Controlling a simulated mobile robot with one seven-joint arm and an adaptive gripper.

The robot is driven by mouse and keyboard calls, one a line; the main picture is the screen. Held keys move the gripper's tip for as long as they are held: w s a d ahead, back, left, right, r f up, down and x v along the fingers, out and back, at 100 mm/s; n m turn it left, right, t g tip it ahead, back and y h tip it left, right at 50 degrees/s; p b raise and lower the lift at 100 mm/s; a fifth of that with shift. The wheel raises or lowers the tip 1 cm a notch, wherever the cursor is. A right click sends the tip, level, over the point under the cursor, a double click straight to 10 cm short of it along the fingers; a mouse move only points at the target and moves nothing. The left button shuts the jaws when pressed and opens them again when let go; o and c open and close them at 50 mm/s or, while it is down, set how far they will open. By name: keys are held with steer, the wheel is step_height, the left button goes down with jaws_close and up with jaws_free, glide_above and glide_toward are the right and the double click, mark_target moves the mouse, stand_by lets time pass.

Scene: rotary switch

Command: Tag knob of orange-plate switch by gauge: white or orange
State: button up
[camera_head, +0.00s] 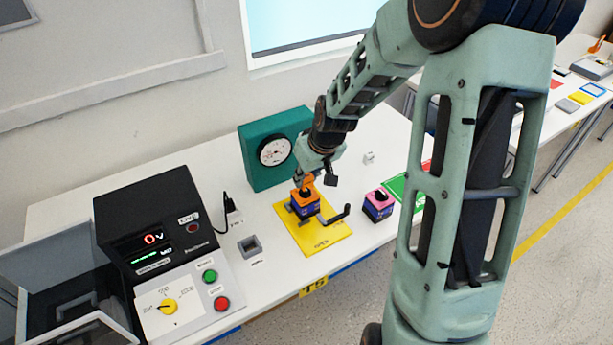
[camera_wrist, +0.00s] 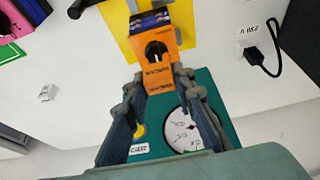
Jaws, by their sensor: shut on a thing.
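The orange-plate switch (camera_head: 304,208), a blue block with an orange top and black knob (camera_wrist: 156,50), stands on a yellow mat (camera_head: 323,240). My gripper (camera_head: 308,181) is shut on an orange lettered piece, which looks like the orange tag (camera_wrist: 158,76), right at the switch's knob side. Whether the tag is touching or around the knob I cannot tell. The gauge (camera_head: 274,151) is a white round dial on a teal box behind the switch; it also shows in the wrist view (camera_wrist: 188,132), partly hidden by my finger. Its reading is too small to tell.
A pink-topped switch (camera_head: 378,204) stands to the right by a green sheet (camera_head: 398,189). A small white block (camera_head: 369,157) lies behind. A black power supply (camera_head: 160,225) fills the left; a grey holder (camera_head: 250,246) stands between.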

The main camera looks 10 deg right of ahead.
steer(key=shift+f+b, duration=1.05)
steer(key=shift+f, duration=0.15)
stand_by(0.3)
steer(key=o, duration=0.9)
steer(key=shift+o, duration=0.2)
steer(key=v, duration=1.2)
steer(key=shift+r, duration=0.15)
step_height(320, 180, up, 9)
steer(key=p, duration=0.6)
steer(key=shift+p, duration=0.35)
